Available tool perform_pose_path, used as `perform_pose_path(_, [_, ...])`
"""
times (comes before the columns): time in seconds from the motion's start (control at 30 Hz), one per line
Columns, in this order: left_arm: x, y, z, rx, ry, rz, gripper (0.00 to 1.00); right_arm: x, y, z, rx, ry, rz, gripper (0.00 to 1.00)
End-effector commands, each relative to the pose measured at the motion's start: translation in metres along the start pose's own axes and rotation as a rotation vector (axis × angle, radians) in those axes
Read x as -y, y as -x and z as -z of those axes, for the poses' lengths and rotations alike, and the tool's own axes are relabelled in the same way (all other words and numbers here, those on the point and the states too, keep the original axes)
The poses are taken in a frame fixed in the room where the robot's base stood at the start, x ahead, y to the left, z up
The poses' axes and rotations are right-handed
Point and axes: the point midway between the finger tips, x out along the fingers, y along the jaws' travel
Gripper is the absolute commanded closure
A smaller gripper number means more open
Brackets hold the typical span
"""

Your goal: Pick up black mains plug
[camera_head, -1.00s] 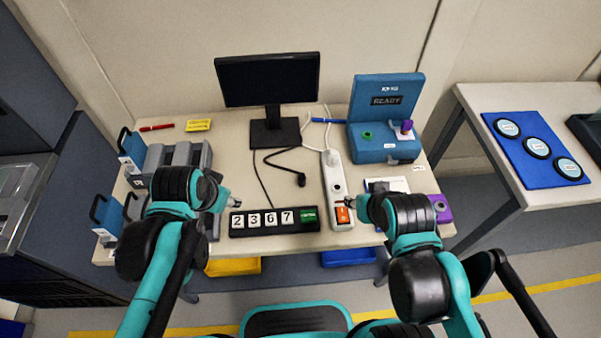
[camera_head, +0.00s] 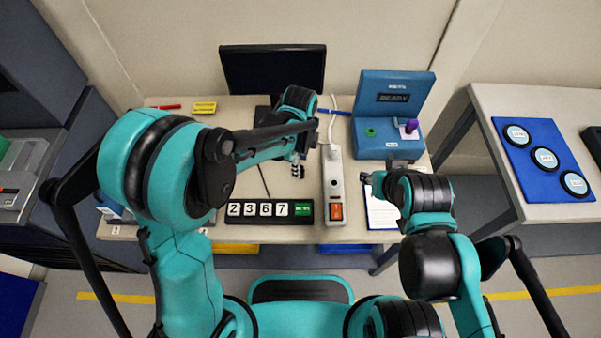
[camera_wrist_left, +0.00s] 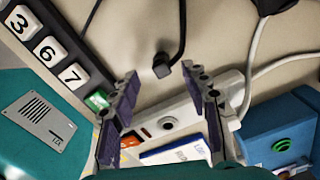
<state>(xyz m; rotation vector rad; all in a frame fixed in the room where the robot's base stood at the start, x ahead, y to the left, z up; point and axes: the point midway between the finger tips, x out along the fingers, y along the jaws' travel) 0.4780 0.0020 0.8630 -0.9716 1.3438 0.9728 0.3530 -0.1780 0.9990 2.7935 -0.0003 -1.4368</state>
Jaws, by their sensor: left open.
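The black mains plug (camera_wrist_left: 162,66) is on the end of a black cable on the desk. In the left wrist view it shows just beyond the gap between the fingertips of my left gripper (camera_wrist_left: 164,78). That gripper is open, with nothing between its fingers. In the head view my left gripper (camera_head: 298,164) points down over the desk beside the power strip (camera_head: 335,188), and it and the arm largely hide the plug and cable. My right gripper (camera_head: 368,179) is over the clipboard (camera_head: 382,212); its jaws are too small to read.
A number display (camera_head: 268,210) stands in front of the plug. A blue READY box (camera_head: 390,140) stands at the right and a monitor (camera_head: 272,80) behind. The white cable (camera_wrist_left: 262,75) runs near the power strip in the left wrist view.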

Motion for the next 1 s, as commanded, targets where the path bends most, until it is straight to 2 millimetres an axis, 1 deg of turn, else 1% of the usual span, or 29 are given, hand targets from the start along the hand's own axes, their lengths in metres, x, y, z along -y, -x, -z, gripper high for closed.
perform_pose_path(0.17, [0.002, -0.024, -0.001, 0.0, 0.002, 0.001, 0.54, 0.0, -0.012, -0.009, 0.0, 0.0, 0.0, 0.6])
perform_pose_path(0.23, [0.003, -0.036, -0.001, 0.0, 0.002, 0.001, 0.54, 0.0, -0.018, -0.013, 0.0, 0.0, 0.0, 0.6])
perform_pose_path(0.33, [0.003, -0.049, -0.001, 0.0, 0.003, 0.001, 0.54, 0.0, -0.023, -0.016, 0.0, 0.0, 0.0, 0.6])
perform_pose_path(0.4, [0.003, -0.052, -0.001, 0.0, 0.003, 0.001, 0.54, 0.0, -0.023, -0.017, 0.0, 0.0, 0.0, 0.6])
perform_pose_path(0.57, [0.002, -0.05, -0.001, 0.0, 0.003, 0.001, 0.54, 0.0, -0.022, -0.015, 0.0, 0.0, 0.0, 0.6])
perform_pose_path(0.6, [0.002, -0.05, -0.001, 0.0, 0.003, 0.001, 0.56, 0.0, -0.022, -0.015, 0.0, 0.0, 0.0, 0.6])
perform_pose_path(0.67, [0.002, -0.05, -0.001, 0.0, 0.003, 0.001, 0.72, 0.0, -0.022, -0.015, 0.0, 0.0, 0.0, 0.6])
perform_pose_path(0.7, [0.002, -0.05, -0.001, 0.0, 0.003, 0.001, 0.83, 0.0, -0.022, -0.015, 0.0, 0.0, 0.0, 0.6])
perform_pose_path(0.77, [0.002, -0.05, -0.001, 0.0, 0.003, 0.001, 0.99, 0.0, -0.022, -0.015, 0.0, 0.0, 0.0, 0.6])
perform_pose_path(0.8, [0.002, -0.05, -0.001, 0.0, 0.003, 0.001, 1.0, 0.0, -0.022, -0.015, 0.0, 0.0, 0.0, 0.6])
perform_pose_path(1.0, [0.002, -0.05, -0.001, 0.0, 0.003, 0.001, 1.0, 0.0, -0.022, -0.015, 0.0, 0.0, 0.0, 0.6])
